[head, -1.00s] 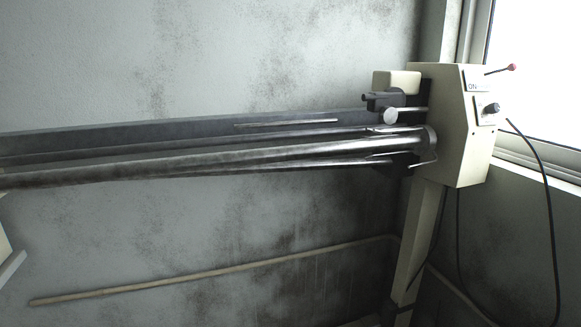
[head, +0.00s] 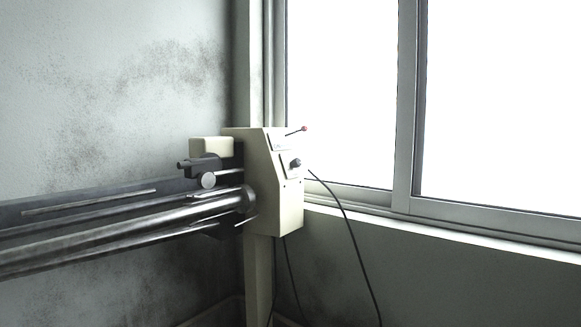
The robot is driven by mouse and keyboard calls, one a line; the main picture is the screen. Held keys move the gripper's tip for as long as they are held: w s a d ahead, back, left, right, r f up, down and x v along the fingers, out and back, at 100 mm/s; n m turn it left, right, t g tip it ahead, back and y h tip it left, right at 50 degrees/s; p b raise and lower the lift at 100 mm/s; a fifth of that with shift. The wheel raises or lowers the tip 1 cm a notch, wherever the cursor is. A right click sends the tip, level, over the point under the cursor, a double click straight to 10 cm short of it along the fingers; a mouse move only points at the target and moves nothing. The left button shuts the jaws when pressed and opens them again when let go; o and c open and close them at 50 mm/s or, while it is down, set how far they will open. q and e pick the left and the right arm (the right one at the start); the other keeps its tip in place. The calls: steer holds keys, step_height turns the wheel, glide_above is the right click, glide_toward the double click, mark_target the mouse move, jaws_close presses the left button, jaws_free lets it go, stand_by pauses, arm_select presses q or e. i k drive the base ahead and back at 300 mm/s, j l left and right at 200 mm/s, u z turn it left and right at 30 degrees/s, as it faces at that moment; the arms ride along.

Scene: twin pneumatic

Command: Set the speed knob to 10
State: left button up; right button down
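The speed knob (head: 295,162) is a small dark knob on the right-hand face of the cream machine housing (head: 274,192), near the middle of the head view. It sits on a pale plate below a lever with a red ball tip (head: 304,128). The knob's setting and any numbers are too small to read. Neither of my grippers shows in the head view.
Long dark metal rails (head: 110,225) run from the housing to the left edge. A black cable (head: 347,215) hangs at the housing's right. A bright window (head: 345,90) with a grey frame fills the right. Bare wall lies below the sill.

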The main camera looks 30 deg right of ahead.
mark_target(295, 162)
steer(key=z, duration=0.9)
steer(key=i+l+z, duration=0.6)
steer(key=z, duration=0.15)
